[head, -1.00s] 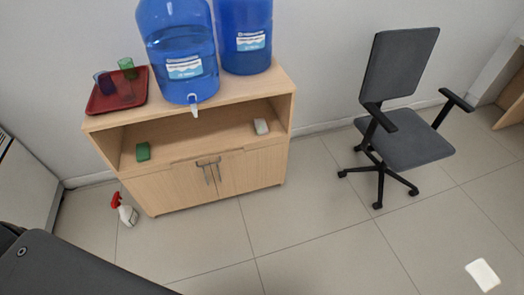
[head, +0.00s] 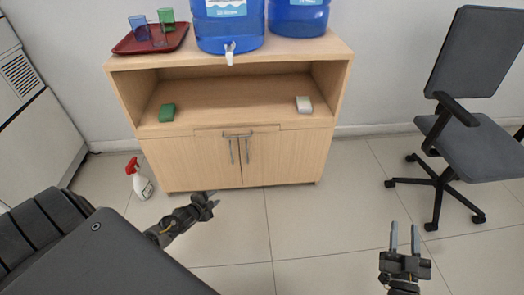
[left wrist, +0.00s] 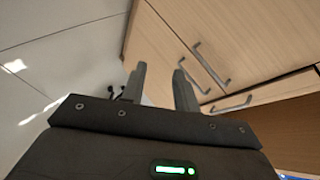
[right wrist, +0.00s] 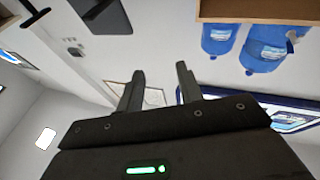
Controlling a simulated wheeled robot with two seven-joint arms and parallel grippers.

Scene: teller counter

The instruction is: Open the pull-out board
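The pull-out board (head: 205,132) is a thin wooden front strip under the open shelf of the cabinet, above the two doors. It looks flush with the cabinet. Its grey horizontal bar handle (head: 238,135) is at the middle, and it also shows in the left wrist view (left wrist: 232,104). My left gripper (head: 212,200) is low in front of the cabinet, apart from the handle. Its fingers are apart and empty in the left wrist view (left wrist: 160,80). My right gripper (head: 405,232) is open and empty at the lower right, away from the cabinet.
The doors have two vertical handles (head: 232,152) just below the board. A spray bottle (head: 139,180) stands on the floor at left, an office chair (head: 470,140) at right. The floor between is clear.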

